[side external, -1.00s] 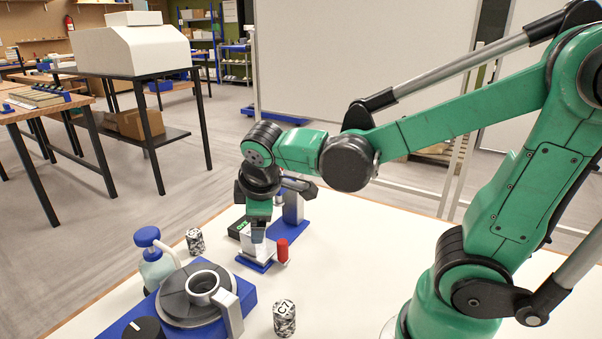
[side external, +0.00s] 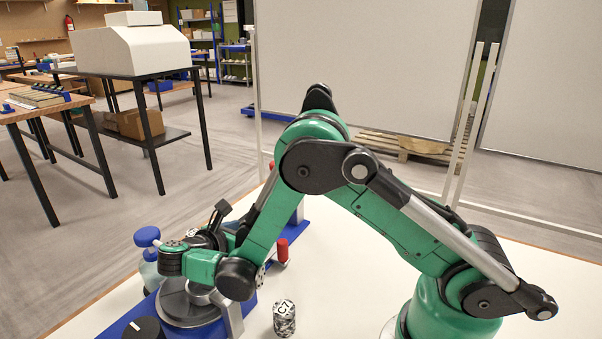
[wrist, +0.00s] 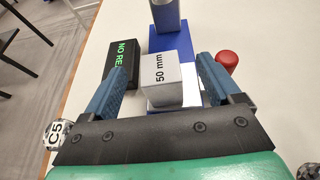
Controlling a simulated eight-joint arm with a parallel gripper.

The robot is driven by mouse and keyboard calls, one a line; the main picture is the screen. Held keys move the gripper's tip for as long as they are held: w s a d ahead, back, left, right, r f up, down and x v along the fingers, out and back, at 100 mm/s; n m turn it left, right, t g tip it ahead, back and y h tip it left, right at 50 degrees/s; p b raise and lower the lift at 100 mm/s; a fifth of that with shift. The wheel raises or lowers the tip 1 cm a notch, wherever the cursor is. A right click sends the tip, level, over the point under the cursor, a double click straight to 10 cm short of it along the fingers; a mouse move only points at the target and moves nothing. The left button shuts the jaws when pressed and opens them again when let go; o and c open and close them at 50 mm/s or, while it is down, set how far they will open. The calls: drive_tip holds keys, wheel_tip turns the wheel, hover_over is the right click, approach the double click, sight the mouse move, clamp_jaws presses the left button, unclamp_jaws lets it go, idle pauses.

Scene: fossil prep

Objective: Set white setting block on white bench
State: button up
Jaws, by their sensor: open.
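The white setting block (wrist: 161,81), marked "50 mm", stands on the blue base of a gauge stand (wrist: 215,94) in the wrist view. In that view my gripper (wrist: 163,68) is open, with one blue finger to each side of the block and gaps showing. I cannot tell how far the fingertips reach along it.
A black display box (wrist: 122,62) with green letters stands left of the block, and a red knob (wrist: 228,62) right. A grey round fixture (side external: 185,305), a blue-topped bottle (side external: 148,240) and a speckled C7 cylinder (side external: 285,320) stand nearby.

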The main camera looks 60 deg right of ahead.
drive_tip(key=shift+x, duration=2.15)
clamp_jaws()
